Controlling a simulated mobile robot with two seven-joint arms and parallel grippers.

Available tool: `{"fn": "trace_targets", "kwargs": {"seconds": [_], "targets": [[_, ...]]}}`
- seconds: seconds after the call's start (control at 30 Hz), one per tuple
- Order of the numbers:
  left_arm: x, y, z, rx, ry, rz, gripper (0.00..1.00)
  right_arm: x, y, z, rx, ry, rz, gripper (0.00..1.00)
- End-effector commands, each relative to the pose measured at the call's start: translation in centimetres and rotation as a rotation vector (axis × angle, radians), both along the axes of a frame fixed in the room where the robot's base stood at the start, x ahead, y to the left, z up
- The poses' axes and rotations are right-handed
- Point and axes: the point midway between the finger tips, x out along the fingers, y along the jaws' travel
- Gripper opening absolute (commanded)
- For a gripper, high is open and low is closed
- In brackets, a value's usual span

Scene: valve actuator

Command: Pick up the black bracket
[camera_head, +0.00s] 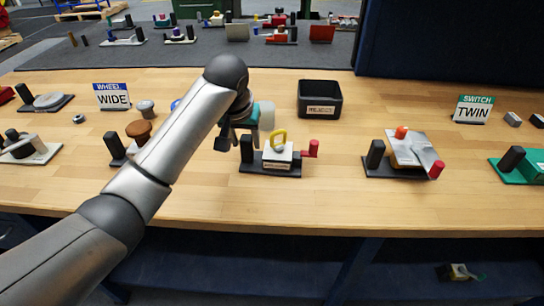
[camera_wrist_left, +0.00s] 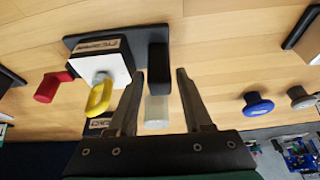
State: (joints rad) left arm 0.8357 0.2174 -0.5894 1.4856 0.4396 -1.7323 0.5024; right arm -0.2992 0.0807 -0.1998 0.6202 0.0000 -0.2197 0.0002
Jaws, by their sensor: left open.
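A small valve unit has a black base plate (camera_head: 262,171) that carries a black upright post (camera_head: 246,149), a white block (camera_head: 277,158), a yellow ring (camera_head: 278,138) and a red handle (camera_head: 311,149). The upright post looks like the black bracket, though I cannot be sure. In the left wrist view the post (camera_wrist_left: 159,62) lies between the tips of my left gripper (camera_wrist_left: 160,76). My left gripper (camera_head: 238,140) is open over the post, with its fingers on either side; contact cannot be told. A pale cylinder (camera_wrist_left: 157,112) also shows between the fingers. My right gripper is not in view.
A black bin (camera_head: 320,98) stands behind the unit. A similar unit with a grey plate (camera_head: 412,150) is to its right. A brown knob (camera_head: 139,130) stands left, and signs reading WIDE (camera_head: 113,97) and TWIN (camera_head: 472,110) stand further out. The front wooden strip is clear.

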Motion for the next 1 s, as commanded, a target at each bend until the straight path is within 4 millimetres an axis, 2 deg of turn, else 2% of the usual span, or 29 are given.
{"fn": "trace_targets", "kwargs": {"seconds": [0.1, 0.2, 0.47, 0.9, 1.0], "targets": [[0.6, -0.1, -1.4, 0.000, 0.002, 0.001, 0.50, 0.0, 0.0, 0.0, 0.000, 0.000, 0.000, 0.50], [0.8, -0.1, -2.0, -0.001, 0.001, 0.000, 0.50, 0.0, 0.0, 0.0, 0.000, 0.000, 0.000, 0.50], [0.9, -0.1, -2.2, -0.001, -0.001, 0.000, 0.49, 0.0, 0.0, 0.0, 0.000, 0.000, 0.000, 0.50], [0.9, -0.1, -2.1, -0.001, -0.001, 0.001, 0.00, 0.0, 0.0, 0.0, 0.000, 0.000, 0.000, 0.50], [0.9, -0.1, -2.1, -0.001, -0.001, 0.001, 0.00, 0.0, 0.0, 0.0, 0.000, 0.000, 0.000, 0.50]]}}
